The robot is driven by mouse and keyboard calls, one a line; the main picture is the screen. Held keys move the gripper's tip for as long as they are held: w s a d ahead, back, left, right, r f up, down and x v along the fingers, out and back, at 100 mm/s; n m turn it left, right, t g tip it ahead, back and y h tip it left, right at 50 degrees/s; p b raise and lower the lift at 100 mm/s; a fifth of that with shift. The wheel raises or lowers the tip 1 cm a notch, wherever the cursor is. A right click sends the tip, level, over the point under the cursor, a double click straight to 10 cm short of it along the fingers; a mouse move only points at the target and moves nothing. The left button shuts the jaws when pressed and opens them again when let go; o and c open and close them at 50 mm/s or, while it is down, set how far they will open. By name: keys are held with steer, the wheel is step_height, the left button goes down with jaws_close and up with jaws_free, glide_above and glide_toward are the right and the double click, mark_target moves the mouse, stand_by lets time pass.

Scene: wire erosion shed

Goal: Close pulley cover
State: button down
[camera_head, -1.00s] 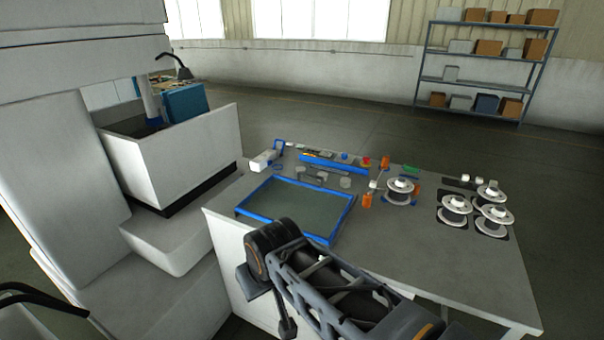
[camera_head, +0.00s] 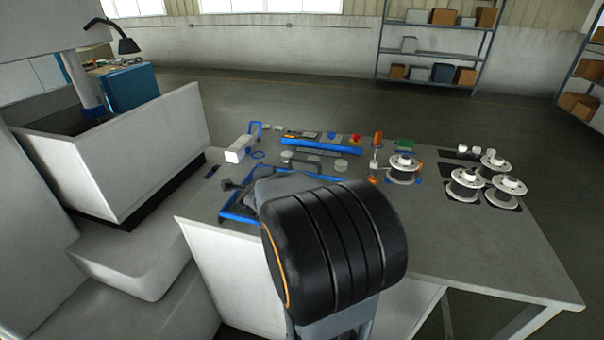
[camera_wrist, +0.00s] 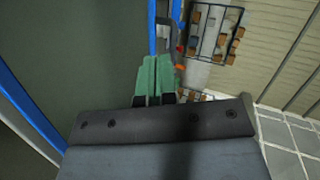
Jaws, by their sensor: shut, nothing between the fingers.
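I cannot single out the pulley cover with certainty in either view. In the head view my arm's large black joint hides much of the blue-rimmed tray (camera_head: 240,217). The wrist view shows blue bars (camera_wrist: 30,100) and a dark green surface (camera_wrist: 80,50) beside the fingers. Contact between fingers and these cannot be told.
The grey bench (camera_head: 480,250) holds several wire spools (camera_head: 403,165) at the right. A red button (camera_head: 356,138), an orange post (camera_head: 377,139) and small parts line its back. A white machine tank (camera_head: 120,165) stands left. The bench's front right is clear.

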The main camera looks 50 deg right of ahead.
steer(key=s+d+m+g, duration=0.1)
steer(key=d+f+m+g+h, duration=0.1)
steer(key=d, duration=0.1)
steer(key=s+d+f+m+h, duration=0.1)
steer(key=d+m, duration=0.1)
steer(key=shift+s+d+f+g+b, duration=0.2)
steer(key=shift+s+g+b, duration=0.1)
steer(key=shift+g, duration=0.1)
steer(key=x, duration=0.8)
steer(key=shift+d, duration=0.4)
steer(key=d, duration=0.1)
steer(key=w, duration=0.1)
steer(key=d+p, duration=0.1)
steer(key=shift+w+d+r, duration=0.25)
steer(key=shift+d, duration=0.1)
steer(key=shift+w+d, duration=0.3)
steer(key=shift+d, duration=0.3)
